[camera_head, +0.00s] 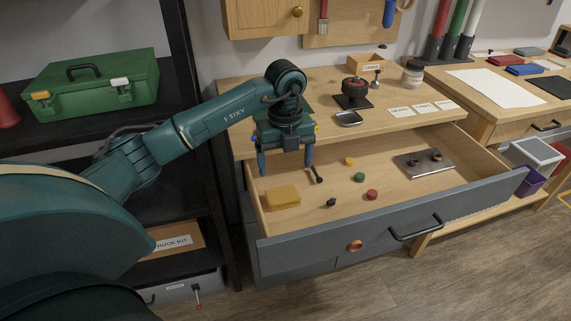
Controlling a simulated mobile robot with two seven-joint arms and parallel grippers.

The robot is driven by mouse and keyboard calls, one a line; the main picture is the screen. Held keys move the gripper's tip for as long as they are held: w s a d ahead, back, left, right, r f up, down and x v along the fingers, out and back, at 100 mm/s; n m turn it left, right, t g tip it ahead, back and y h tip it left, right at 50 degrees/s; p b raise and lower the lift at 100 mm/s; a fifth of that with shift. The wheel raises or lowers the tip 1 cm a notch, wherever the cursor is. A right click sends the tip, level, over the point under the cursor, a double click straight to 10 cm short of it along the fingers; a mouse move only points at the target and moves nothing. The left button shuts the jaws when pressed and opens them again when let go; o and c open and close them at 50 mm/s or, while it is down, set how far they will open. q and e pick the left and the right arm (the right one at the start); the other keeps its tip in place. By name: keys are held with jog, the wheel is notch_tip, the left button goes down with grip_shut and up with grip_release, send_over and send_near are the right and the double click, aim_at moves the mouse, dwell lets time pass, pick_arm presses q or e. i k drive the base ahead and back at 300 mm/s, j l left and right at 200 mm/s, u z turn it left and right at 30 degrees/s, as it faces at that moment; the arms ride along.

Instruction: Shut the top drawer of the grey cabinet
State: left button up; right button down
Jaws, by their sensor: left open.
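The grey cabinet's top drawer (310,242) is pulled well out, with its wooden inside in full view. Its dark handle (415,228) is on the right part of the front, with an orange round piece (355,245) to the left of it. In the drawer lie a yellow block (283,197), several small coloured pieces and a grey plate (424,162). My left gripper (286,160) points down over the drawer's left back part, with its blue fingers apart and nothing seen between them. I cannot tell its height above the drawer floor. My right gripper is not in view.
The wooden top (395,97) above the drawer holds a dark round-knobbed device (355,92), a small tray, labels and a jar. A black shelf with a green toolbox (92,83) stands at the left. A second workbench stands at the right. The floor before the drawer is clear.

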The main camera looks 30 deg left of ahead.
aim_at(412, 202)
jog(key=k, duration=1)
